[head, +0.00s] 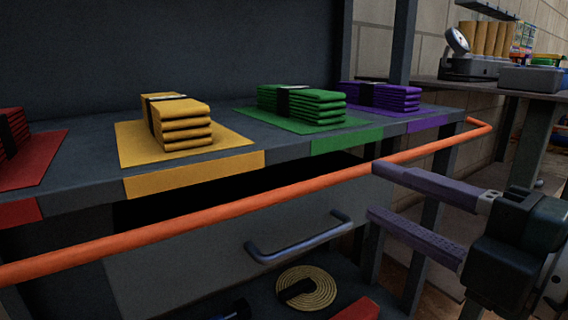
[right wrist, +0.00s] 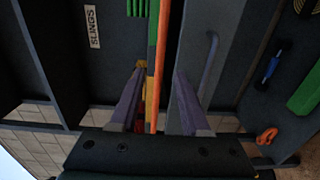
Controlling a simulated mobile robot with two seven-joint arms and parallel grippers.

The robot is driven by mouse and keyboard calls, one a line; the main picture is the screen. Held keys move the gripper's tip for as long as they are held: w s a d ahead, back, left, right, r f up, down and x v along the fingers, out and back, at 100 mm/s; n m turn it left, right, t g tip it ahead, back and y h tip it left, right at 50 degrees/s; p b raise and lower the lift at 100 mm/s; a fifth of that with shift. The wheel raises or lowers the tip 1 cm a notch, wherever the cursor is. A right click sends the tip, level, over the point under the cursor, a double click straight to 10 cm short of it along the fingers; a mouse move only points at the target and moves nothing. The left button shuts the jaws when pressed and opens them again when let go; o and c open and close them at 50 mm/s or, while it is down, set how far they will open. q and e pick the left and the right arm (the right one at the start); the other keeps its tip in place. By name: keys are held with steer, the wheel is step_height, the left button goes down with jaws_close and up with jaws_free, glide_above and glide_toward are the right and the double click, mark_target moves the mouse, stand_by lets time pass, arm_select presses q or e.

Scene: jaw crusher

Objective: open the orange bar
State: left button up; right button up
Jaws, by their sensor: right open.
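The orange bar (head: 225,212) runs across the front of the shelf, from the lower left to a bend at the far right. My right gripper (head: 373,190) is open and empty, with its two purple-grey fingers pointing left. The tip of its upper finger overlaps the bar in the head view, and its lower finger lies below the bar. In the right wrist view the bar (right wrist: 161,80) passes between the two spread fingers (right wrist: 160,71). I see no grip on the bar; whether the fingertips touch it is unclear. My left gripper is out of view.
Folded yellow (head: 185,125), green (head: 318,105), purple (head: 385,96) and red slings lie on the shelf (head: 85,145) behind the bar. Below it are a grey drawer handle (head: 300,242) and a coiled yellow rope (head: 312,290). A side bench (head: 480,84) stands back right.

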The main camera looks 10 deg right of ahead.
mark_target(350, 177)
steer(key=b+x, duration=0.1)
steer(key=x, duration=0.7)
steer(key=shift+w, duration=0.45)
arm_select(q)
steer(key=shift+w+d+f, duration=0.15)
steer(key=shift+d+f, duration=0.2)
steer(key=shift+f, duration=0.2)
arm_select(e)
steer(key=shift+w+a, duration=0.2)
steer(key=shift+w, duration=0.4)
steer(key=shift+c, duration=0.2)
jaws_close()
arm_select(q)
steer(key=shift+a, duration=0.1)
